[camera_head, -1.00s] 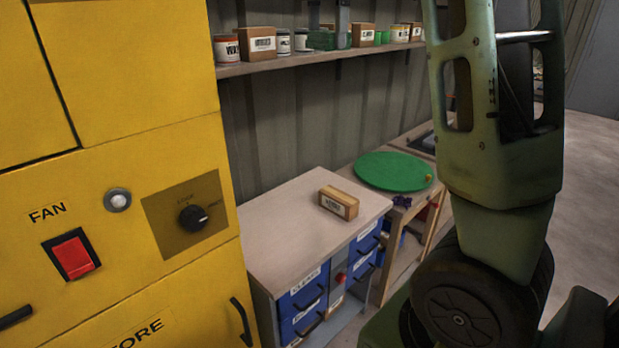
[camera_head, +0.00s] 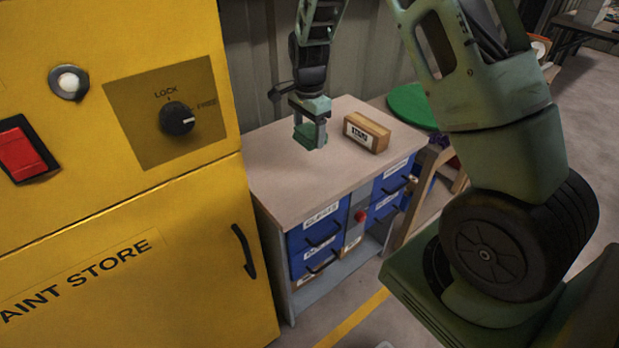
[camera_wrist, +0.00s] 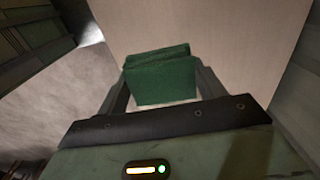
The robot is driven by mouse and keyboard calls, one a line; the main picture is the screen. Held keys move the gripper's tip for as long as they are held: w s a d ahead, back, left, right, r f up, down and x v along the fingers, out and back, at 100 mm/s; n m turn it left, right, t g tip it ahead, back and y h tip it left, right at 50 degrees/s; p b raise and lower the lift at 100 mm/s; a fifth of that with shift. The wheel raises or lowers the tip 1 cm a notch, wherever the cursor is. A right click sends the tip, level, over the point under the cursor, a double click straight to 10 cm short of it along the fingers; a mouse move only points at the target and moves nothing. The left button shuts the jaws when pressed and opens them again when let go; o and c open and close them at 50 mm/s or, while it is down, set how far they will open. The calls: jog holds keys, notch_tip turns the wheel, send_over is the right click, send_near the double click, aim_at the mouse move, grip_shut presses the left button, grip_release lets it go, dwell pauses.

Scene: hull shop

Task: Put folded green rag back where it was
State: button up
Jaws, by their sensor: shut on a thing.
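The folded green rag (camera_head: 307,138) is between the two fingers of my gripper (camera_head: 310,128), which is shut on it. The rag hangs over the left back part of the drawer cabinet's pale top (camera_head: 285,165), left of the cardboard box. I cannot tell from the head view how large the gap under it is. In the wrist view the rag (camera_wrist: 163,82) sits square between the fingers of the gripper (camera_wrist: 162,88), with the pale top beyond it.
A labelled cardboard box (camera_head: 367,132) stands on the cabinet top. A round green disc (camera_head: 412,106) lies behind it to the right. The yellow paint store (camera_head: 120,200) stands close on the left. Blue drawers (camera_head: 320,232) face the front. The front of the top is bare.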

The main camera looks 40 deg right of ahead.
aim_at(308, 175)
jog(key=f, duration=0.7)
jog(key=f+p, duration=0.1)
jog(key=f, duration=0.3)
jog(key=shift+s+a, duration=0.1)
jog(key=shift+a, duration=0.15)
jog(key=shift+f, duration=0.2)
jog(key=o, duration=0.9)
jog(key=shift+o, duration=0.2)
notch_tip(308, 175, up, 12)
jog(key=shift+r+b, duration=0.1)
jog(key=shift+b, duration=0.55)
jog(key=shift+r, duration=0.1)
